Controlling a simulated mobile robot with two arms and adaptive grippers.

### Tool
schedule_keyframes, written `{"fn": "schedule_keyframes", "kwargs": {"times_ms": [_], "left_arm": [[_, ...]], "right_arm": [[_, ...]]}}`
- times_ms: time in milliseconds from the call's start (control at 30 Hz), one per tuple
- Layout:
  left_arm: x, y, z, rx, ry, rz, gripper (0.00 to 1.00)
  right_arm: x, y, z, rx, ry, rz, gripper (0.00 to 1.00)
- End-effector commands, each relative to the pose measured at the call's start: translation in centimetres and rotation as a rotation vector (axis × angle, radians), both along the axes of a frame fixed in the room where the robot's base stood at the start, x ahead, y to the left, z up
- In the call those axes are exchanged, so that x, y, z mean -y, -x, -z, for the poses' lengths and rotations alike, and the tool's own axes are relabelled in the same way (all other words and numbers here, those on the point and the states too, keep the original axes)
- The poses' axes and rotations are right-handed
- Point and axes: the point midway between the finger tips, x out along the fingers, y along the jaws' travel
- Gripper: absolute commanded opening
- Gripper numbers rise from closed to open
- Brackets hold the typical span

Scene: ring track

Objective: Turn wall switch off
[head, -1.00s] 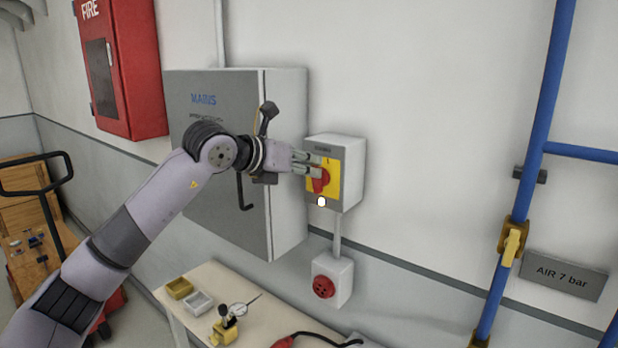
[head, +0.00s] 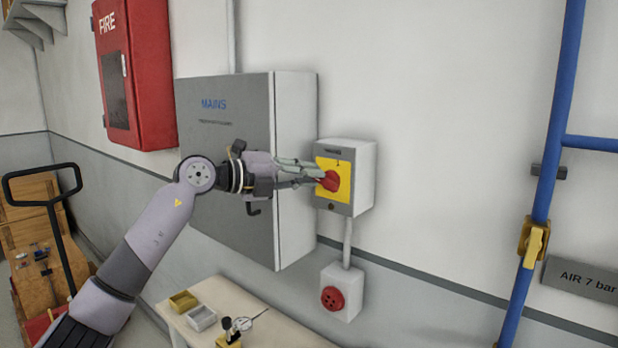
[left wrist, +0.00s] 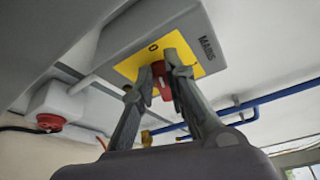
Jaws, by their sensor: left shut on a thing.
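The wall switch (head: 362,182) is a grey box with a yellow plate (head: 343,193) and a red rotary handle (head: 331,182). My left gripper (head: 318,176) reaches it from the left, its fingers shut on the red handle. In the left wrist view the two fingers (left wrist: 163,72) sit on either side of the red handle (left wrist: 160,82), with an O mark on the yellow plate (left wrist: 133,65) beside it. The fingers hide part of the handle, so its exact angle is hard to tell. The small lamp on the box's lower front is dark. My right gripper is not in view.
The grey MAINS cabinet (head: 225,160) stands left of the switch, close behind my left wrist. A red socket (head: 332,298) is below it. A bench (head: 255,310) with small trays is lower. Blue pipes (head: 550,150) run at right; the wall between is clear.

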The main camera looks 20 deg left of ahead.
Motion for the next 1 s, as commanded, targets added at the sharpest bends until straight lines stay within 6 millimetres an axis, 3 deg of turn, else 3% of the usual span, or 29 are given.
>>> {"fn": "schedule_keyframes", "kwargs": {"times_ms": [500, 1000], "left_arm": [[-0.3, -0.1, 1.1, -0.11, 0.303, -0.003, 0.0], [-0.3, -0.1, 1.3, -0.129, 0.354, -0.003, 0.0]], "right_arm": [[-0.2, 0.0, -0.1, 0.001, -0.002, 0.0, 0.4], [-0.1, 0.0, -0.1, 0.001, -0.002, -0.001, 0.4]]}}
